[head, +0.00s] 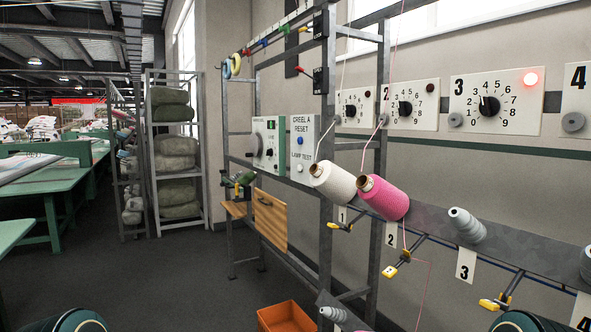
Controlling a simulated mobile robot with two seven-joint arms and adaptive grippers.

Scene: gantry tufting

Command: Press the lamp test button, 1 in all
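The white panel (302,125) marked "CREEL A RESET" and "LAMP TEST" is mounted on the grey creel frame, left of the yarn cones. A small blue button (300,141) sits between the two labels. A small pale button (300,168) seems to sit just below the "LAMP TEST" label; it is too small to see clearly. Neither gripper is in view. Only rounded dark green parts of my arms show at the bottom left and bottom right edges.
A white cone (334,181) and a pink cone (384,197) stick out right of the panel. Numbered dial plates (496,105) line the wall; plate 3 has a lit red lamp (530,79). An orange bin (285,317) stands on the floor.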

